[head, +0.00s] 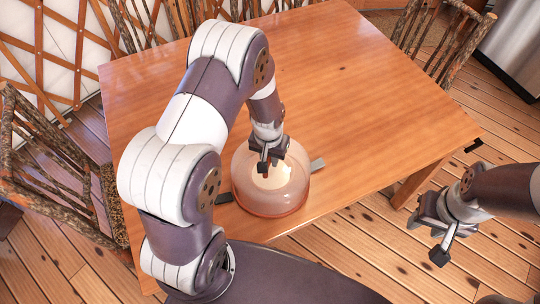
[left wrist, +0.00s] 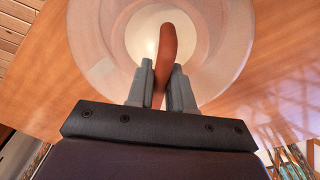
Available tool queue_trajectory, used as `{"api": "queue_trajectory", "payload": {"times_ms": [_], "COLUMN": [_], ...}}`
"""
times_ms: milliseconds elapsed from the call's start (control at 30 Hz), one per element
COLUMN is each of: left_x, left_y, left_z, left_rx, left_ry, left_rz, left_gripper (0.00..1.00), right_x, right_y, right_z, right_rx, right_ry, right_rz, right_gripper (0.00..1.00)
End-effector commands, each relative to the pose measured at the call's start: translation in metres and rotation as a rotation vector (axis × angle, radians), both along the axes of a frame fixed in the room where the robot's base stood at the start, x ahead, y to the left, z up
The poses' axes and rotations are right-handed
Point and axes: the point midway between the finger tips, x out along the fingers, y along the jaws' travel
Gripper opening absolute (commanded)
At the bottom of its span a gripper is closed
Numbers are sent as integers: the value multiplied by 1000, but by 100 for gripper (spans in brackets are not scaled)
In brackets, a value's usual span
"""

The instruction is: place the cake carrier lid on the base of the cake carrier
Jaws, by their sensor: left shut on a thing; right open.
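The cake carrier lid (head: 268,204) is a translucent pinkish dome near the table's front edge, and looks upright. Its reddish-brown handle (left wrist: 170,43) arches up between the fingers of my left gripper (head: 268,166), which is shut on it. The left gripper also shows in the left wrist view (left wrist: 162,70). Grey tabs, apparently of the cake carrier base (head: 318,165), stick out on both sides under the lid; the rest of the base is hidden. A pale round area shows through the lid. I cannot tell whether the lid touches the base. My right gripper (head: 430,238) is open and empty, right of the table.
The wooden table (head: 380,110) is bare behind and right of the carrier. Rustic branch chairs stand at the left (head: 50,165), the back and the back right (head: 445,40). A steel appliance (head: 515,50) is at the top right. Plank floor lies below the right gripper.

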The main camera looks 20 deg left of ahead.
Motion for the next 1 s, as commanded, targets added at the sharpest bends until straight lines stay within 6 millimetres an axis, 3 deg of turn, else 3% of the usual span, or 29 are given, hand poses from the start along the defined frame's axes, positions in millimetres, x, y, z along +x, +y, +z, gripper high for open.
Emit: {"api": "queue_trajectory", "payload": {"times_ms": [267,300,400,733,867,1000], "left_x": [0,0,0,0,-1,-4], "left_y": [0,0,0,0,0,0], "left_z": [-6,-6,-6,0,26,65], "left_rx": [0,0,0,0,0,0], "left_ry": [0,0,0,-3,-6,-7], "left_rz": [0,0,0,0,0,0], "left_gripper": [0,24,51,51,51,51], "right_x": [0,0,0,0,0,0], "right_y": [0,0,0,0,0,0], "right_z": [-5,-4,-4,-5,-8,-12], "right_rx": [0,0,0,0,0,0], "right_ry": [0,0,0,0,0,0], "right_rz": [0,0,0,0,0,0], "right_gripper": [43,43,43,43,43,43]}}
